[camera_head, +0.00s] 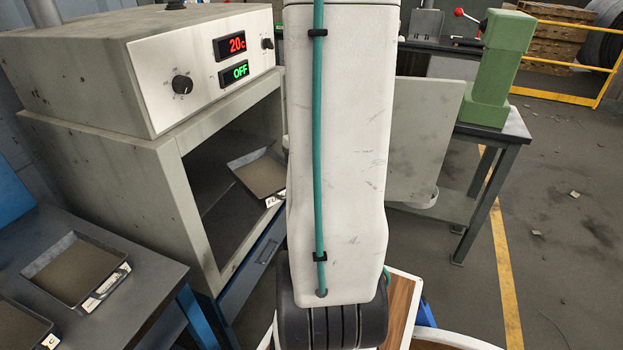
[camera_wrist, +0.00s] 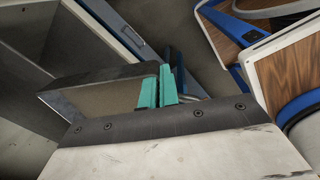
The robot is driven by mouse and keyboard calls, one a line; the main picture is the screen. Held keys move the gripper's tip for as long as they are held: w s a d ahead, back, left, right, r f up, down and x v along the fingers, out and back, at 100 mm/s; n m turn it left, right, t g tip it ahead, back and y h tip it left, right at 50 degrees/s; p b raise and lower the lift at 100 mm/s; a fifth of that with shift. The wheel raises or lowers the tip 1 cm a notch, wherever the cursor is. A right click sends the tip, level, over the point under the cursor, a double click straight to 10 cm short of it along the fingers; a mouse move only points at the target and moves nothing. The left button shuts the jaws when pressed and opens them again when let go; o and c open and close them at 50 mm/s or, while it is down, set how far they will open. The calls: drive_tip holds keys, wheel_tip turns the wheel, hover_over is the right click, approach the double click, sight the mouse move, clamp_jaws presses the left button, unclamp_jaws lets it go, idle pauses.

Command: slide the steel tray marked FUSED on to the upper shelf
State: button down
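The steel tray marked FUSED (camera_head: 258,173) is held tilted at the open front of the grey oven (camera_head: 120,180); only "FU" of its label shows, beside my arm. In the wrist view the tray (camera_wrist: 95,95) lies left of my gripper (camera_wrist: 159,87), whose teal fingers are closed on its near wall. In the head view my arm hides the gripper. The oven's inside is dark, with a shelf (camera_head: 222,200) faintly visible. I cannot tell how the tray's height compares with that shelf.
The oven door (camera_head: 425,140) stands open to the right, behind my arm. Two more labelled trays (camera_head: 78,268) (camera_head: 18,328) sit on the dark bench (camera_head: 130,310) at left. A workbench (camera_head: 515,127) with a green column (camera_head: 500,65) stands at right. The oven display reads 20c and OFF.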

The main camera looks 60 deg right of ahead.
sight(250, 177)
drive_tip(key=w, duration=0.4)
drive_tip(key=w+f, duration=0.1)
drive_tip(key=w, duration=0.3)
drive_tip(key=w+a, duration=0.1)
drive_tip(key=w, duration=0.3)
drive_tip(key=shift+f, duration=0.25)
drive_tip(key=shift+w+a+f, duration=0.1)
drive_tip(key=shift+w+f, duration=0.15)
drive_tip(key=shift+w, duration=0.4)
drive_tip(key=shift+w+d+f, duration=0.1)
drive_tip(key=shift+w+f, duration=0.2)
drive_tip(key=shift+w, duration=0.3)
drive_tip(key=shift+w+a+f, duration=0.1)
drive_tip(key=shift+w+f, duration=0.15)
drive_tip(key=shift+w, duration=0.4)
drive_tip(key=c, duration=1.6)
unclamp_jaws()
drive_tip(key=shift+f, duration=0.1)
